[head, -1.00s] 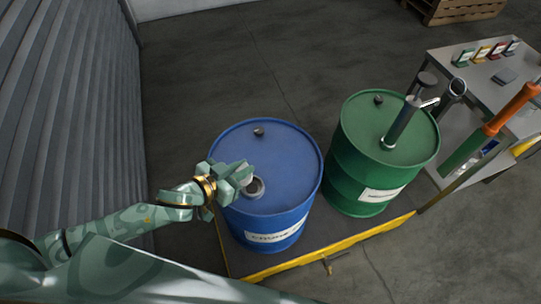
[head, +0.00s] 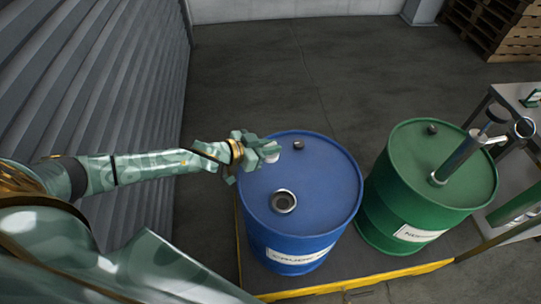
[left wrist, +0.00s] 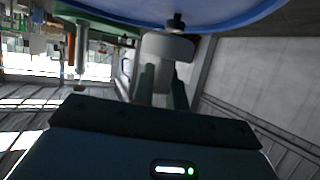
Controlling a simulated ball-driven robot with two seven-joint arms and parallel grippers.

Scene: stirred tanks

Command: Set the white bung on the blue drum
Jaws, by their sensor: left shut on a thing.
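The blue drum (head: 325,190) stands upright, with an open, metal-ringed hole (head: 284,202) near the front left of its lid. My left gripper (head: 268,152) is shut on the white bung (head: 272,158), above the far left part of the lid, away from the hole. In the left wrist view the pale bung (left wrist: 168,46) shows between the fingers, with the blue drum's edge (left wrist: 245,22) at the top. My fingers partly hide the bung in the head view. My right gripper is not in view.
A small dark cap (head: 299,145) sits at the back of the blue lid. A green drum (head: 410,160) with an upright pump (head: 458,155) stands to the right. A yellow edge (head: 365,282) runs along the front. A corrugated wall (head: 90,70) is at left.

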